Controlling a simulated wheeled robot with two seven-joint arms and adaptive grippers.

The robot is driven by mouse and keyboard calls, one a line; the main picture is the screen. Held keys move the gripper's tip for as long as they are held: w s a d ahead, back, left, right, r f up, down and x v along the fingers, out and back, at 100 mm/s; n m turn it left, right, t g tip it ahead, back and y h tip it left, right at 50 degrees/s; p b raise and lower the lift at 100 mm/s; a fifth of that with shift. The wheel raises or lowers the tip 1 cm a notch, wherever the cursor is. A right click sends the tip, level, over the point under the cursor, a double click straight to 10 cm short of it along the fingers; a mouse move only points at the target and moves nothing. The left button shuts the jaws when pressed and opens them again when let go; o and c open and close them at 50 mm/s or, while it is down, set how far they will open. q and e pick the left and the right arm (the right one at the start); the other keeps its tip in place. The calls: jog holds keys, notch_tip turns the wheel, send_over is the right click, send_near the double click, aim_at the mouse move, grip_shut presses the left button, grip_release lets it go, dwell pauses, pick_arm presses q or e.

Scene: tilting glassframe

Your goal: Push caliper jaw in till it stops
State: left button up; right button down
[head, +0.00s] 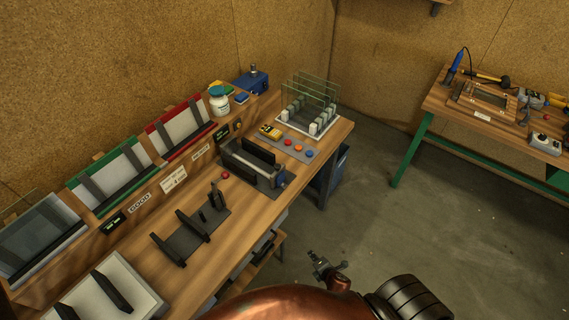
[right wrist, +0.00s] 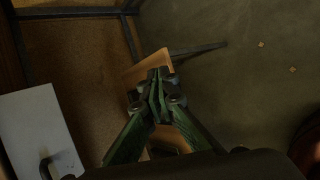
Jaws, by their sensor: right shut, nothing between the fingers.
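A dark fixture with upright plates (head: 182,238) stands on the middle of the wooden bench in the head view. It may be the caliper, but I cannot tell for certain, nor where its sliding jaw sits. A second dark fixture with two long walls (head: 253,164) stands farther back on the bench. My right gripper (head: 318,261) is in front of the bench, over the floor, apart from both fixtures. In the right wrist view its fingers (right wrist: 158,78) are together and empty. My left gripper is not seen.
Tilted panels line the wall side. A white tray (head: 150,299) is at the near end. Floor (head: 375,225) is clear toward the green-legged table (head: 482,110).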

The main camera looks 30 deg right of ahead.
jog(key=w+r+n+t+p, duration=0.2)
jog(key=w+r+n, duration=0.2)
jog(key=r, duration=0.6)
jog(key=w+r+n+t+p, duration=0.1)
jog(key=w+r+n+p, duration=0.15)
jog(key=r, duration=0.75)
jog(key=n+t+p, duration=0.3)
jog(key=n, duration=0.6)
send_near(279, 168)
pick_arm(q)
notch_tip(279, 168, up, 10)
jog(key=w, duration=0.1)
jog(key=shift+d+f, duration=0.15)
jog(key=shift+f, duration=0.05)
pick_arm(e)
jog(key=x, duration=0.7)
jog(key=shift+f, duration=0.15)
